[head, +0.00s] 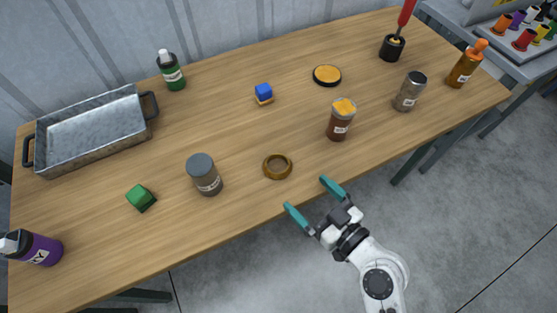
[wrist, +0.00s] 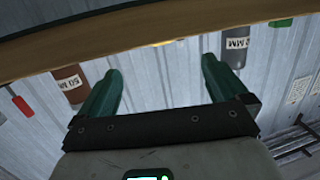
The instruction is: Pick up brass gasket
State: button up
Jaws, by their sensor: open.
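The brass gasket (head: 277,166) is a brown-gold ring lying flat on the wooden table near its front edge in the head view. My gripper (head: 309,200) has two teal fingers spread wide apart with nothing between them. In the head view it appears at the table's front edge, just below and to the right of the gasket, apart from it. In the wrist view my gripper (wrist: 160,75) also shows open and empty, with the table's edge across the top.
On the table (head: 240,135), a grey-lidded jar (head: 205,174) stands left of the gasket and an orange-topped jar (head: 340,119) right of it. A green cube (head: 141,198) and a metal tray (head: 95,130) are further left. The table around the gasket is clear.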

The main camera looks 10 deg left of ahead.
aim_at(286, 177)
jog(key=p+x, duration=0.3)
jog(key=x, duration=0.6)
jog(key=shift+r, duration=0.15)
jog(key=shift+w+a+f, duration=0.2)
jog(key=shift+w+a, duration=0.2)
jog(key=shift+c, duration=0.3)
jog(key=c, duration=1)
jog(key=shift+r, duration=0.1)
